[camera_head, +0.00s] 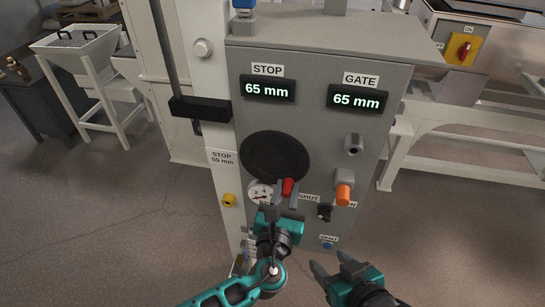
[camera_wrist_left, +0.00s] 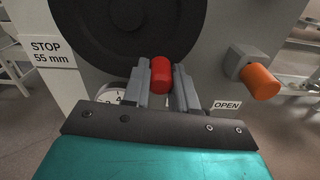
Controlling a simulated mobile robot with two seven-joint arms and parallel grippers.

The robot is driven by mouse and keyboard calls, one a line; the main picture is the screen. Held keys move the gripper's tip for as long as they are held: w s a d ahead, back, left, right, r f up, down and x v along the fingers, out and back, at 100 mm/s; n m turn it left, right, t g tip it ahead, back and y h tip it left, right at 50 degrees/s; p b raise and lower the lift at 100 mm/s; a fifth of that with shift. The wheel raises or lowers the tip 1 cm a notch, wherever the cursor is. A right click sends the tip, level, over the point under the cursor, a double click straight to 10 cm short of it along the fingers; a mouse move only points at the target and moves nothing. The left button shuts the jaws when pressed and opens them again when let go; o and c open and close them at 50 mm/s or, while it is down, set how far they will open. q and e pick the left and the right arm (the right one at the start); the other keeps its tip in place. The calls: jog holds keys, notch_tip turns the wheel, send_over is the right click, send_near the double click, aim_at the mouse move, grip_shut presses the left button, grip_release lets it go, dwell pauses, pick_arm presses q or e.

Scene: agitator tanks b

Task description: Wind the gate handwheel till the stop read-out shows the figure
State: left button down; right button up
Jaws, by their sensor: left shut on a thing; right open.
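The black handwheel (camera_head: 272,155) sits on the front of a grey cabinet, and its red knob (camera_head: 288,186) is at the wheel's lower edge. My left gripper (camera_head: 286,195) is shut on the red knob; in the left wrist view the knob (camera_wrist_left: 161,75) is between the two fingers. The stop read-out (camera_head: 267,89) shows 65 mm, and the gate read-out (camera_head: 357,99) also shows 65 mm. A plate (camera_head: 222,158) left of the wheel reads STOP 55 mm. My right gripper (camera_head: 328,268) is open and empty, low in front of the cabinet.
A round gauge (camera_head: 260,193) sits just below the wheel, partly hidden. An orange-capped lever (camera_head: 343,194) and a black switch (camera_head: 324,212) sit to its right. A black block (camera_head: 200,109) juts out on the left.

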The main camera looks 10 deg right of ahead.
aim_at(256, 173)
pick_arm(q)
jog(key=shift+w+a, duration=0.1)
jog(key=shift+a, duration=0.05)
jog(key=m, duration=0.1)
jog(key=a+m, duration=0.1)
jog(key=m, duration=0.1)
jog(key=a+f+m, duration=0.1)
jog(key=shift+w+a+m, duration=0.15)
jog(key=shift+w+m, duration=0.25)
jog(key=a+m, duration=0.1)
jog(key=m, duration=0.1)
jog(key=a+m, duration=0.1)
jog(key=m, duration=0.1)
jog(key=shift+w+a+r+m, duration=0.2)
jog(key=shift+w+m, duration=0.1)
jog(key=shift+w, duration=0.1)
jog(key=m, duration=0.1)
jog(key=a+m, duration=0.1)
jog(key=m, duration=0.1)
jog(key=a+r+m, duration=0.1)
jog(key=shift+w+a+r+m, duration=0.1)
jog(key=shift+w+m, duration=0.25)
jog(key=shift+m, duration=0.05)
